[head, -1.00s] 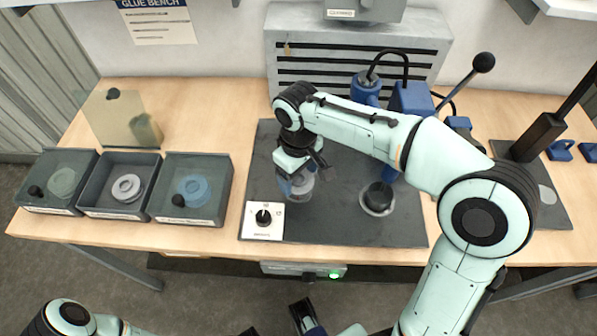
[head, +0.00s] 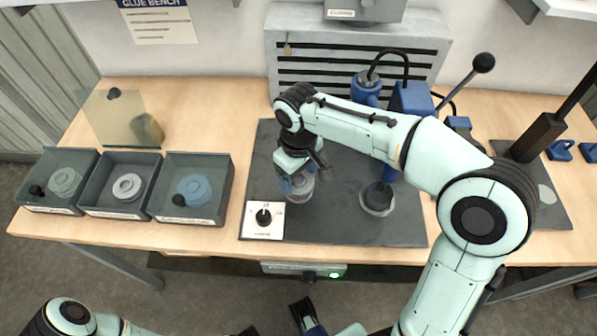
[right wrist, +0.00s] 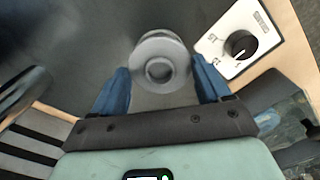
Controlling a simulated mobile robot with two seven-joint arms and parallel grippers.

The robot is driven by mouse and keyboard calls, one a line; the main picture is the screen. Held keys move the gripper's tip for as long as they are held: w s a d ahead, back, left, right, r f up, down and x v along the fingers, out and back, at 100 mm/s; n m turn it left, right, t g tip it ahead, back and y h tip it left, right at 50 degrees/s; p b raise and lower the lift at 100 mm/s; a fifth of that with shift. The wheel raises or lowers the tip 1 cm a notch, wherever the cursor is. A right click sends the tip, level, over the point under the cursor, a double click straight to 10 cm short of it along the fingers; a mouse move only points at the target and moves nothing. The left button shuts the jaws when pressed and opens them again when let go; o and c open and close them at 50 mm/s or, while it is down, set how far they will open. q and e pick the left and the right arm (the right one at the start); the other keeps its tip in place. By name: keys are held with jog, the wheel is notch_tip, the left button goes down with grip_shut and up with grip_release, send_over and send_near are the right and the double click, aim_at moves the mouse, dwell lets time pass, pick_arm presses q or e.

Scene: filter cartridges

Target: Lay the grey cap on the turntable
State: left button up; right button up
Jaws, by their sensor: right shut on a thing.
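My right gripper (head: 300,182) points down over the dark mat, near its front left. In the right wrist view its two blue fingers (right wrist: 161,80) stand on either side of a grey ring-shaped cap (right wrist: 160,48), and they are shut on it. In the head view the cap (head: 301,192) is partly hidden by the fingers. I cannot tell whether it touches what is below it. A round piece with a grey rim (head: 378,207), which seems to be the turntable, sits to the right of the gripper, before the blue column.
A white box with a black dial (head: 263,220) lies close to the right gripper. Three bins stand at the left: greenish caps (head: 64,182), grey rings (head: 128,187) and blue caps (head: 194,190). A blue press (head: 410,98) stands behind the mat. The mat's front middle is clear.

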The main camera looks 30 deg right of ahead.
jog(key=shift+f, duration=0.35)
jog(key=o, duration=1)
notch_tip(320, 180, up, 13)
jog(key=p, duration=0.3)
jog(key=shift+r, duration=0.2)
jog(key=shift+s+f, duration=0.1)
